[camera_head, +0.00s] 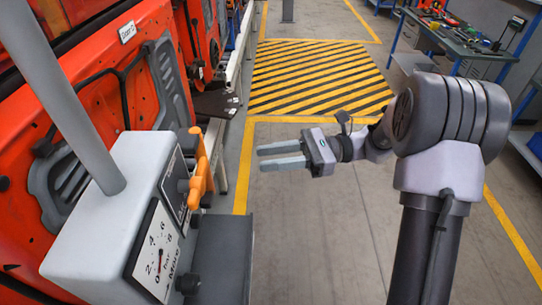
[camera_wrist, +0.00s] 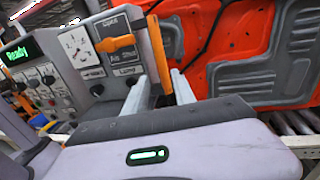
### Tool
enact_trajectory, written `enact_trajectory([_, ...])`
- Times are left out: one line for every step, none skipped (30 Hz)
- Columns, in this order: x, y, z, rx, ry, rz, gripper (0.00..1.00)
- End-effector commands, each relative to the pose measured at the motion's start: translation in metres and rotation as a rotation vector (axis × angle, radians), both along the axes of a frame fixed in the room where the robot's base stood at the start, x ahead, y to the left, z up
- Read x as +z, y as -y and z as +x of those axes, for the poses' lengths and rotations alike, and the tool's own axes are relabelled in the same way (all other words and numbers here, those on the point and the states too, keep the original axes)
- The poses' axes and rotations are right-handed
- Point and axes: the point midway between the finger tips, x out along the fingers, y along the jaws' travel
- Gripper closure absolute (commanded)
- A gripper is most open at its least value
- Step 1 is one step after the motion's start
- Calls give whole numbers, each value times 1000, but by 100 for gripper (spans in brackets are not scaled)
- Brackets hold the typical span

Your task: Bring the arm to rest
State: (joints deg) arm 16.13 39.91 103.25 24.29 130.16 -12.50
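My arm reaches in from the right in the head view. My gripper (camera_head: 261,157) is level, pointing left over the grey floor, with its two fingers apart and nothing between them. In the wrist view my gripper (camera_wrist: 163,84) also shows two parted, empty fingers. They point toward a grey control box (camera_wrist: 97,85) and an orange door panel (camera_wrist: 240,85). In the head view, clear floor lies between the fingertips and the control box (camera_head: 85,225) at the left. Its orange handle (camera_head: 199,170) is apart from my gripper.
A pressure gauge (camera_head: 157,253) is on the box front. Orange door panels (camera_head: 95,75) line the left side. A yellow-black striped floor area (camera_head: 315,75) lies ahead. A workbench (camera_head: 460,40) with tools stands at the upper right. A green display (camera_wrist: 17,52) reads "Ready".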

Motion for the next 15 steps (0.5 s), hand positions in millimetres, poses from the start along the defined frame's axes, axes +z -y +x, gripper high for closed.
enact_trajectory([0, 0, 0, 0, 0, 0, 69])
enact_trajectory([0, 0, 0, 0, 0, 0, 69])
enact_trajectory([0, 0, 0, 0, 0, 0, 69])
enact_trajectory([0, 0, 0, 0, 0, 0, 69])
enact_trajectory([0, 0, 0, 0, 0, 0, 69])
enact_trajectory([0, 0, 0, 0, 0, 0, 69])
enact_trajectory([0, -1, 0, 0, 0, 0, 69])
enact_trajectory([0, -1, -1, 2, 2, -3, 69])
enact_trajectory([-2, -2, -4, 10, 14, -16, 69])
enact_trajectory([-4, -5, -10, 23, 33, -38, 69])
enact_trajectory([-7, -8, -18, 44, 63, -74, 69])
enact_trajectory([-15, -13, -35, 81, 120, -142, 69])
enact_trajectory([-23, -17, -51, 116, 177, -208, 69])
enact_trajectory([-33, -19, -69, 155, 243, -286, 69])
enact_trajectory([-49, -20, -94, 208, 344, -399, 69])
